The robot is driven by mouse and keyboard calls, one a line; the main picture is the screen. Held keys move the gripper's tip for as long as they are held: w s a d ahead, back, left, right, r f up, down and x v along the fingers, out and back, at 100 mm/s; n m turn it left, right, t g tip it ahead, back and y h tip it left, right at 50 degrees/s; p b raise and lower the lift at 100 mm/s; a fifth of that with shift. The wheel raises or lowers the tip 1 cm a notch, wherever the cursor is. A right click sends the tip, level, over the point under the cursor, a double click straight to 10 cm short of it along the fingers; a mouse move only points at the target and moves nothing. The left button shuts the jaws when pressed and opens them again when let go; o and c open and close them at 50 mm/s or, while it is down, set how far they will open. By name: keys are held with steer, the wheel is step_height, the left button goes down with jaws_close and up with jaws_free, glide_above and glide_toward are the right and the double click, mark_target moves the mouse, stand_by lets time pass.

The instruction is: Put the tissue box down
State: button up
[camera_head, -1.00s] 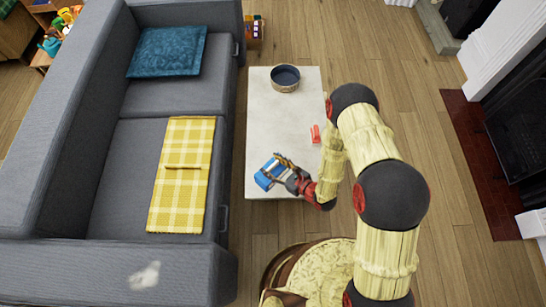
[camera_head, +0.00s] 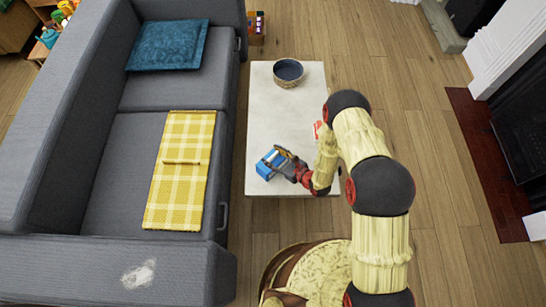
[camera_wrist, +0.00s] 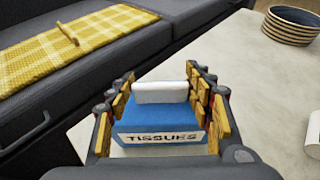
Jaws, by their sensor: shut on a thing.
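The blue tissue box (camera_head: 267,166), with a white tissue on top and the label "TISSUES", is between the fingers of my gripper (camera_head: 286,163). In the wrist view the box (camera_wrist: 160,124) sits upright and my gripper (camera_wrist: 162,98) is shut on it from both sides. The box is over the near left part of the white table (camera_head: 275,115). I cannot tell whether its bottom touches the tabletop.
A dark woven bowl (camera_head: 288,73) stands at the table's far end. A red and white item (camera_head: 318,128) is partly hidden by my arm. A grey sofa (camera_head: 75,170) with a yellow checked cloth (camera_head: 180,180) lies left. The table's middle is clear.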

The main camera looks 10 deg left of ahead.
steer(key=o, duration=1.6)
steer(key=shift+r, duration=0.1)
steer(key=p+v, duration=0.3)
steer(key=v, duration=0.9)
steer(key=w+a+r+n+g+y, duration=0.1)
steer(key=w+a+r+n+g, duration=0.15)
steer(key=r, duration=0.55)
steer(key=w+a+r+n+g+y, duration=0.1)
steer(key=r+n+y, duration=0.15)
steer(key=r, duration=0.55)
steer(key=s+d+r+n+g+h, duration=0.15)
steer(key=s+r+n+g, duration=0.35)
steer(key=r, duration=0.6)
steer(key=s+d+r+n+g+h, duration=0.1)
steer(key=s+r+n+h, duration=0.15)
steer(key=r+n, duration=0.55)
steer(key=s+d+r+n+t+h, duration=0.3)
steer(key=s+d+r+t+h, duration=0.1)
steer(key=d+r, duration=0.5)
steer(key=s+d+r+n+t+h, duration=0.3)
steer(key=s+d+r+h, duration=0.4)
steer(key=d+r, duration=0.3)
steer(key=s+d+t, duration=0.1)
steer(key=d, duration=0.3)
steer(key=shift+d+r, duration=0.2)
steer(key=shift+r, duration=0.1)
